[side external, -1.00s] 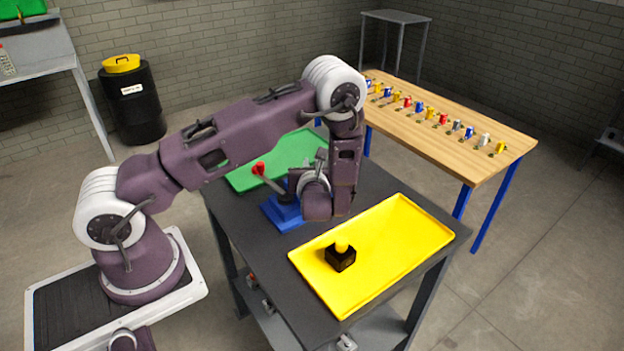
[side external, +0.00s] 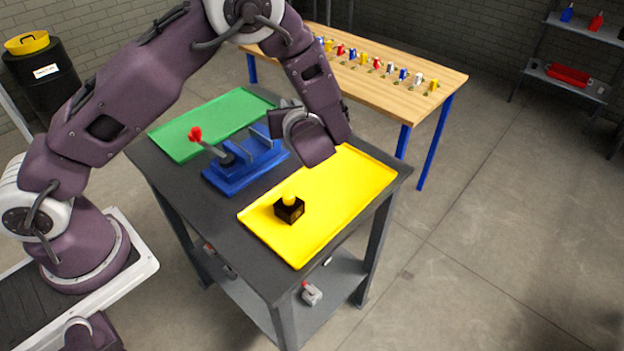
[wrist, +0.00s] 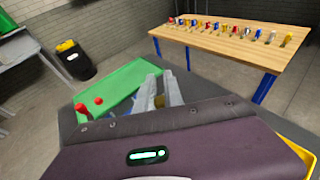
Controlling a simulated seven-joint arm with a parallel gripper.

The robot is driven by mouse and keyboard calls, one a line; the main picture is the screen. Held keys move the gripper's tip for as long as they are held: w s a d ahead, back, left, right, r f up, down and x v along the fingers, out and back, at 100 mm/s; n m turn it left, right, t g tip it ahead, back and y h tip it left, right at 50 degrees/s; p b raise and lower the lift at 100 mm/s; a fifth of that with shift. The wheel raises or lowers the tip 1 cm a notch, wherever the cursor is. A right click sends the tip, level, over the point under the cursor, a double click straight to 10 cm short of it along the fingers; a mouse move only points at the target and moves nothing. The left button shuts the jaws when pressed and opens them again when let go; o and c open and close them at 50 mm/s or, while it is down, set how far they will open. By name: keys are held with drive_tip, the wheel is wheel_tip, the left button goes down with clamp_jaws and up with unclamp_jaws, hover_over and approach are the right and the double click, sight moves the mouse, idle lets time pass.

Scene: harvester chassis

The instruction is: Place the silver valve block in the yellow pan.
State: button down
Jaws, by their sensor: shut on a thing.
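The yellow pan (side external: 335,195) lies on the near right of the dark table, and its edge shows at the right of the wrist view (wrist: 300,155). My gripper (wrist: 159,92) is shut, with a small silver-grey piece between its fingers that looks like the silver valve block (wrist: 160,101). Most of that piece is hidden. In the side view my wrist hangs above the pan's far left corner, beside the blue fixture, and hides most of the fingers.
A blue fixture with a red-knobbed lever (side external: 235,172) stands left of the pan. A green tray (side external: 205,125) lies behind. A wooden bench (side external: 390,80) holds several small coloured parts.

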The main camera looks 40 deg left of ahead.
drive_tip(key=d+f, duration=0.2)
drive_tip(key=d, duration=0.7)
hover_over(320, 186)
wheel_tip(320, 186, down, 10)
drive_tip(key=shift+f, duration=0.1)
drive_tip(key=c, duration=1.9)
unclamp_jaws()
drive_tip(key=shift+f, duration=0.15)
drive_tip(key=o, duration=0.4)
drive_tip(key=shift+o, duration=0.2)
